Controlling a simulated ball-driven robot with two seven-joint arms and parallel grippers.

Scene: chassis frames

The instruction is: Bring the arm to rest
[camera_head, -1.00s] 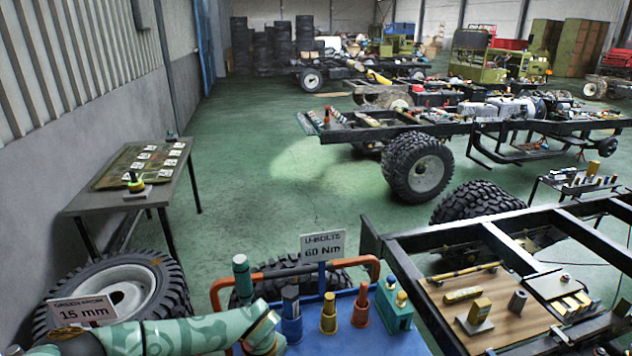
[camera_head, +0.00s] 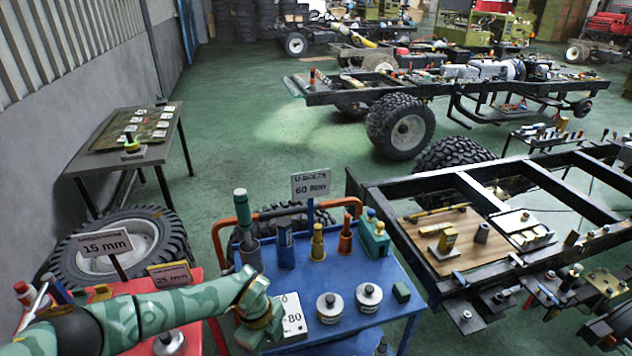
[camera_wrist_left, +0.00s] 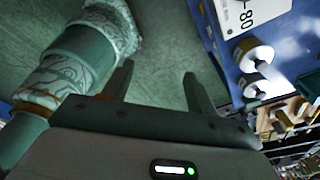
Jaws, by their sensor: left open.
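My left arm (camera_head: 165,315), green patterned, comes in from the left in the head view and bends down in front of the blue cart (camera_head: 400,290). Its gripper is hidden in that view. In the left wrist view my left gripper (camera_wrist_left: 158,75) is open, with its two dark fingers apart and nothing between them. Green floor (camera_wrist_left: 158,50) shows beyond the fingers. A blue surface with a white 80 card (camera_wrist_left: 247,12) and pale round weights (camera_wrist_left: 252,55) is to the right of the fingers. My right gripper is not in view.
A red cart (camera_head: 205,345) stands at lower left, beside the blue cart. A dark chassis frame (camera_head: 440,190) with a wooden board is on the right. A tyre (camera_head: 160,240) and a grey table (camera_head: 160,150) stand at left. The green floor (camera_head: 260,130) between is clear.

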